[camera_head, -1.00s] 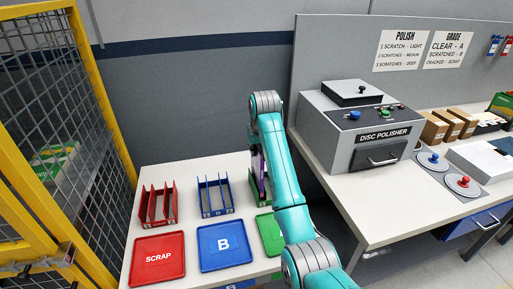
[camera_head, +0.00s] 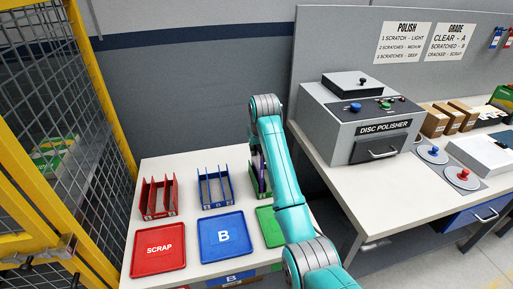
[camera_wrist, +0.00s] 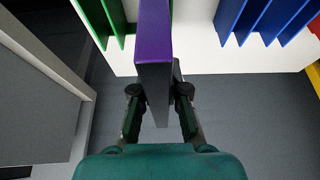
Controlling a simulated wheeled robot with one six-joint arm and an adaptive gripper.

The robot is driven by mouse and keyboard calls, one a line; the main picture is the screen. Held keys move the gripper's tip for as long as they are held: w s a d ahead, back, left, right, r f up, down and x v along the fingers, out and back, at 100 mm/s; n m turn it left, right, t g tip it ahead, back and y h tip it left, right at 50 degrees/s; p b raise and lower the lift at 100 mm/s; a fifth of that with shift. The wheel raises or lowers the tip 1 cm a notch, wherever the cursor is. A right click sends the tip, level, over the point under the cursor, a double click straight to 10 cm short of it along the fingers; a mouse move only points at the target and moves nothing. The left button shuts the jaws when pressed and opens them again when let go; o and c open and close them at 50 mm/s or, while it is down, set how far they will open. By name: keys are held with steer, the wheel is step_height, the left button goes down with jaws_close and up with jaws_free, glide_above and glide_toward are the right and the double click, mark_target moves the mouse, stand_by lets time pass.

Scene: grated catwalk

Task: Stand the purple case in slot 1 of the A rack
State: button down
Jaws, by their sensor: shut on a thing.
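The purple case (camera_wrist: 153,60) is upright in my gripper (camera_wrist: 158,97), which is shut on its sides in the wrist view. A sliver of the case (camera_head: 258,162) shows beside my arm in the head view. The green rack (camera_head: 254,181) stands at the right end of the white table, mostly hidden by my arm. In the wrist view the green rack's dividers (camera_wrist: 104,18) are just left of the case, whose top overlaps that area. I cannot tell whether the case touches the rack, and no slot labels are readable on it.
The blue rack (camera_head: 216,188) and red rack (camera_head: 158,198) stand left of the green one. Trays marked SCRAP (camera_head: 158,262) and B (camera_head: 223,249), plus a green tray (camera_head: 270,238), lie in front. The disc polisher (camera_head: 365,130) is right, a yellow-framed fence (camera_head: 95,75) left.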

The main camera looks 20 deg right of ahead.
steer(key=shift+f, duration=0.35)
stand_by(0.3)
steer(key=c, duration=0.7)
jaws_free()
steer(key=shift+r, duration=4)
steer(key=shift+s, duration=0.1)
